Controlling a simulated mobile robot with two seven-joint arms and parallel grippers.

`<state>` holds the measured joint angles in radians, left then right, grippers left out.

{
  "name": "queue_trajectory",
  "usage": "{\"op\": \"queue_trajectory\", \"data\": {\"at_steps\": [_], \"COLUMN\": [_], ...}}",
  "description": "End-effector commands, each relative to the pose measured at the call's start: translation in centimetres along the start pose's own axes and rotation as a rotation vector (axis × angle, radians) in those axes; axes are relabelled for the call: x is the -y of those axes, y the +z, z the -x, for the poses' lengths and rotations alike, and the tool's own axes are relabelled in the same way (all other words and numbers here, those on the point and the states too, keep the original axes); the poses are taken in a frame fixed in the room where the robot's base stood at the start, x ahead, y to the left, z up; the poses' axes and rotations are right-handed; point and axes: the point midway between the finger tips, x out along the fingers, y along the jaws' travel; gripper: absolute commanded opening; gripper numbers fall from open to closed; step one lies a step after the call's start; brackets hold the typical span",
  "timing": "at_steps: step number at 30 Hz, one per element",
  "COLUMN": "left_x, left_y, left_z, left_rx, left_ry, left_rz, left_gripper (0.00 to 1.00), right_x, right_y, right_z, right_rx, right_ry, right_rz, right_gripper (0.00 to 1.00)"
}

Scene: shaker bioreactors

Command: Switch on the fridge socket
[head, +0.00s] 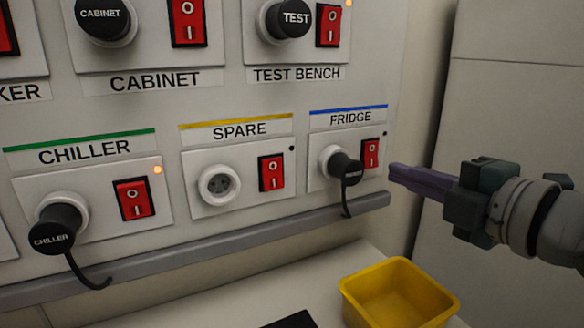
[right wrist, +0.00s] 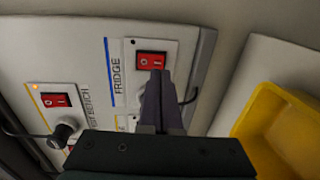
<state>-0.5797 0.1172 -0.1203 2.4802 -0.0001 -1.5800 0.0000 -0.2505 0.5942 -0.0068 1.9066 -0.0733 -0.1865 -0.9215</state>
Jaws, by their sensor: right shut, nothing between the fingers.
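The fridge socket panel (head: 320,184) sits at the lower right of the wall board, under a blue-striped FRIDGE label (head: 350,118). A black plug (head: 347,168) is in its socket. Its red rocker switch (head: 371,153) is on the right, with a dark, unlit lamp (head: 384,134) above. My right gripper (head: 393,171) is shut and empty, its purple fingers pointing left just right of the panel. In the right wrist view, the fingertips (right wrist: 158,75) overlap the lower edge of the red switch (right wrist: 150,60); contact cannot be told. My left gripper is not in view.
The spare switch (head: 271,172) is left of the fridge panel; the chiller switch (head: 134,198) has a lit orange lamp. The test bench switch (head: 328,25) is above. A grey rail (head: 200,250) runs beneath. A yellow bin (head: 398,295) stands below on the white surface.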

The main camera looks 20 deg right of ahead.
Motion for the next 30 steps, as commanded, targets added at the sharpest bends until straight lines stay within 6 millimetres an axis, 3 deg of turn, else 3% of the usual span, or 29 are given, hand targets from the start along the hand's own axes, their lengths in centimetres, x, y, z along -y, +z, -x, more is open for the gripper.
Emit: {"op": "queue_trajectory", "data": {"at_steps": [3, 9, 21, 25, 30], "left_x": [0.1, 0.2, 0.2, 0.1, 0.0], "left_y": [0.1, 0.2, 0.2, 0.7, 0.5], "left_z": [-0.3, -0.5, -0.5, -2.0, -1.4], "left_rx": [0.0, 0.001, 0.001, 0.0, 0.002], "left_ry": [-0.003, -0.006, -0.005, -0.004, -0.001], "left_rz": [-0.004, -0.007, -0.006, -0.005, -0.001], "left_gripper": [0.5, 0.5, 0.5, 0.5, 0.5], "right_x": [0.0, 0.1, 0.1, 0.8, 0.1], "right_y": [0.0, 0.0, 0.0, 0.0, 0.0], "right_z": [-1.7, -3.3, -3.5, -4.0, -3.9], "right_rx": [0.001, 0.0, 0.0, 0.0, 0.0], "right_ry": [0.002, 0.0, 0.0, 0.037, 0.036], "right_rz": [0.0, 0.0, -0.001, -0.003, -0.001], "right_gripper": [0.0, 0.0, 0.0, 0.0, 0.0]}}
